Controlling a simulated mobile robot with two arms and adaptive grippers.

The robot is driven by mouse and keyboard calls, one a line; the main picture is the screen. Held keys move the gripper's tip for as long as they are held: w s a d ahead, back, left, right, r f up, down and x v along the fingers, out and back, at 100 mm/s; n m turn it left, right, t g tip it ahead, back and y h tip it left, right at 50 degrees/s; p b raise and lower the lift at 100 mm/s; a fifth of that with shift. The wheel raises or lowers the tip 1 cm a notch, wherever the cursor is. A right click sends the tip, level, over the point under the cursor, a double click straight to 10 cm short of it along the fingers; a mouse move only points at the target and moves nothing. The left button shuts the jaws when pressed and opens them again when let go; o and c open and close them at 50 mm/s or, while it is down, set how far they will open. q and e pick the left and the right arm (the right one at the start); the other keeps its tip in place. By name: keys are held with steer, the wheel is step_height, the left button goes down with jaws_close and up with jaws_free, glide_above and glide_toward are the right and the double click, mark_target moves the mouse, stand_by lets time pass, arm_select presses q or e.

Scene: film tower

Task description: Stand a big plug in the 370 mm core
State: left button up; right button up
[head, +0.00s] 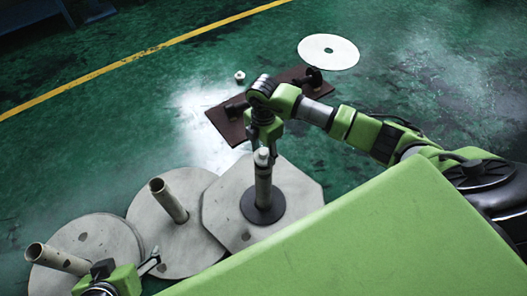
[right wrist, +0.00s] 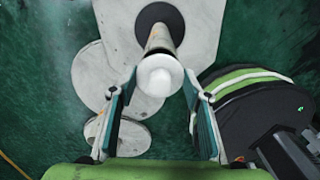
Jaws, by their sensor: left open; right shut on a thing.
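A pale grey core (head: 263,188) stands upright on a grey octagonal plate, with a black disc around its foot. It also shows in the right wrist view (right wrist: 163,40). A white plug (head: 262,155) is at the core's top end; in the right wrist view the plug (right wrist: 158,76) covers that end. I cannot tell whether it is seated or just above. My right gripper (head: 264,146) is above the core, shut on the plug, its fingers either side of it. My left gripper (head: 128,268) is open and empty at the lower left, beside the tilted-looking left cores.
Two more hollow cores, the middle one (head: 168,201) and the left one (head: 58,259), stand on round grey plates. A brown board (head: 275,97) with black pieces lies behind. A small white piece (head: 240,76) and a white disc (head: 345,53) lie on the green floor.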

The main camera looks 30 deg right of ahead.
arm_select(q)
steer(key=shift+w+r, duration=0.15)
arm_select(e)
steer(key=shift+f, duration=0.1)
stand_by(0.4)
arm_select(q)
steer(key=shift+w+d+r, duration=0.1)
steer(key=shift+w+d, duration=0.1)
steer(key=shift+w, duration=0.05)
steer(key=shift+w+t, duration=0.1)
steer(key=shift+t, duration=0.2)
arm_select(e)
steer(key=shift+f, duration=0.15)
arm_select(q)
steer(key=shift+w+d+r, duration=0.1)
steer(key=shift+w+r, duration=0.05)
steer(key=shift+w, duration=0.1)
steer(key=shift+w+r, duration=0.1)
steer(key=shift+w, duration=0.05)
arm_select(e)
steer(key=shift+f, duration=0.1)
arm_select(q)
steer(key=shift+w+d+r, duration=0.1)
steer(key=shift+w+d, duration=0.05)
steer(key=shift+w, duration=0.05)
arm_select(e)
steer(key=shift+f, duration=0.1)
